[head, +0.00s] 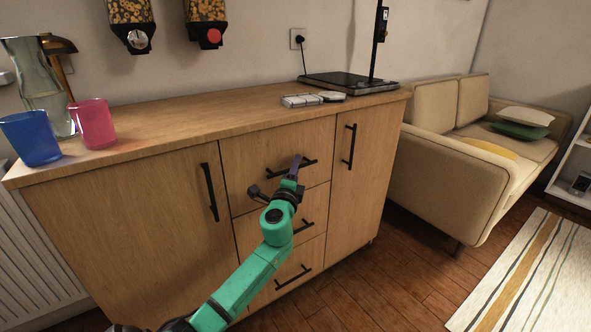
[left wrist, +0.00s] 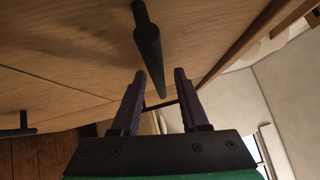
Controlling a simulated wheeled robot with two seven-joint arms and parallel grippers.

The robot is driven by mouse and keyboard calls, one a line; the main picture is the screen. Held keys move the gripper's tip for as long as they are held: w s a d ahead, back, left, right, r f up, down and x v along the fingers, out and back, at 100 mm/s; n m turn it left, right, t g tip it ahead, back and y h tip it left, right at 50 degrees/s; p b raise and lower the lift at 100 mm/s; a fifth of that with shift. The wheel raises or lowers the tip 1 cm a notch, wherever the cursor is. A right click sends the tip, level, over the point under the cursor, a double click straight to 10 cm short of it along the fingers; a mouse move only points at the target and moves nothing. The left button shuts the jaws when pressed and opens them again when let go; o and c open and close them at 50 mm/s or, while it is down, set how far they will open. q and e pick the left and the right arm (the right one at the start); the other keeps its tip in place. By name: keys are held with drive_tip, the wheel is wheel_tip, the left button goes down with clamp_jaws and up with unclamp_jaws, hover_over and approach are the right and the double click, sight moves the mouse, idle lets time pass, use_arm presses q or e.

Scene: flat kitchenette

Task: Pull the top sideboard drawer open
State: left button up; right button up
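The top drawer (head: 255,150) is in the middle column of the wooden sideboard (head: 130,205), and its front looks flush with the fronts around it. Its black bar handle (head: 280,171) runs across the front. My left gripper (head: 297,163), on a green arm, is at this handle in the head view and covers part of it. In the left wrist view the two dark purple fingers (left wrist: 157,80) stand apart. The handle (left wrist: 148,45) points down between their tips, and I see no finger closed on it. My right gripper is not in view.
Two lower drawers (head: 300,275) have similar handles. A blue cup (head: 30,138), a pink cup (head: 93,124) and a glass vase (head: 40,75) stand at the left of the top. A sofa (head: 440,170) stands to the right. Some wooden floor (head: 390,290) in front is clear.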

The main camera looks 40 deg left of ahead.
use_arm(q)
clamp_jaws()
idle(1.3)
